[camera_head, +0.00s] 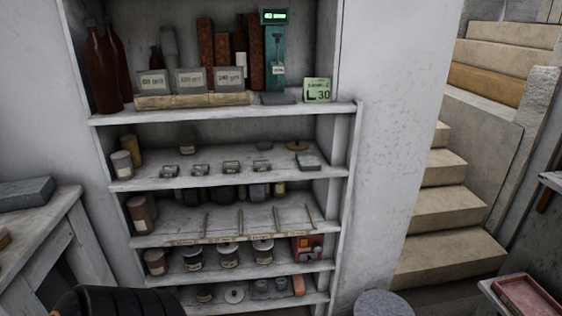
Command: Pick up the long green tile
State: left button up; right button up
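On the top shelf, a tall narrow teal-green piece (274,62) stands upright against the back, with a lit display at its top and a small white tag. A smaller pale green tile (317,90) marked "L.30" stands at the right end of the same shelf. I cannot tell for sure which of them is the long green tile. Neither of my grippers shows in this view.
Brown bottles (101,70), grey labelled blocks (190,81) and rust-coloured upright pieces (206,55) share the top shelf. A flat grey block (279,98) lies before the teal piece. Lower shelves (224,239) hold jars and tools. Stone stairs (444,207) rise at the right.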

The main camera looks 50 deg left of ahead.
aim_at(307, 160)
jog(key=u, duration=3.45)
jog(key=z, duration=1.9)
jog(key=i+j, duration=0.2)
jog(key=i+j+z, duration=0.1)
jog(key=i, duration=0.35)
jog(key=j, duration=0.1)
